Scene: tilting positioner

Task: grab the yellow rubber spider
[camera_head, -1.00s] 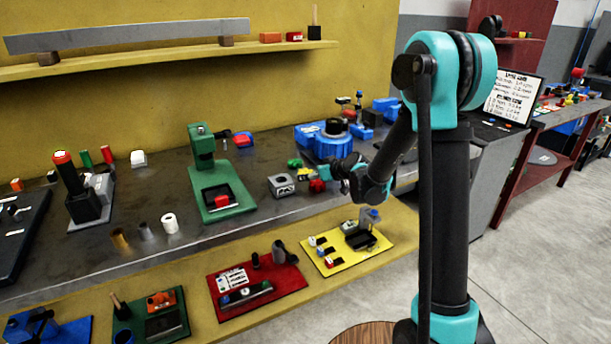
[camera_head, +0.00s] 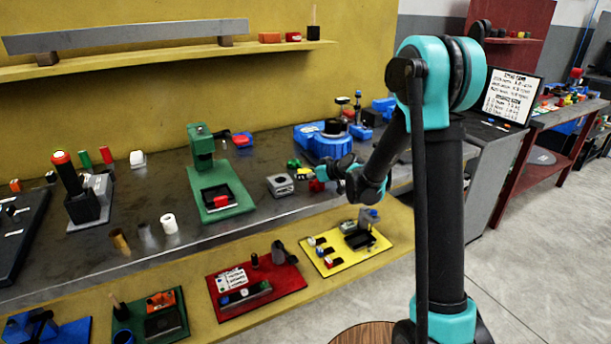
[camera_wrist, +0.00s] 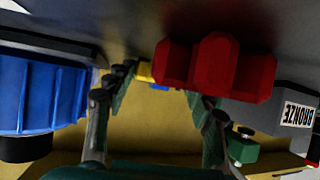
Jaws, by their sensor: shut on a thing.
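The yellow rubber spider (camera_head: 307,174) shows as a small yellow patch at the tip of my gripper (camera_head: 318,172) in the head view, over the bench. In the wrist view a bit of the yellow spider (camera_wrist: 145,72) shows at the left fingertip of my gripper (camera_wrist: 165,92). The jaws are shut on it. A red lobed piece (camera_wrist: 215,62) stands in front and hides most of the spider and the right fingertip, so its shape and whether it clears the bench cannot be told.
The red piece (camera_head: 316,187) and a green piece (camera_head: 294,163) sit close to my gripper. A grey block (camera_head: 280,185), labelled BRONZE in the wrist view, is to the left. A large blue fixture (camera_head: 322,143) stands behind.

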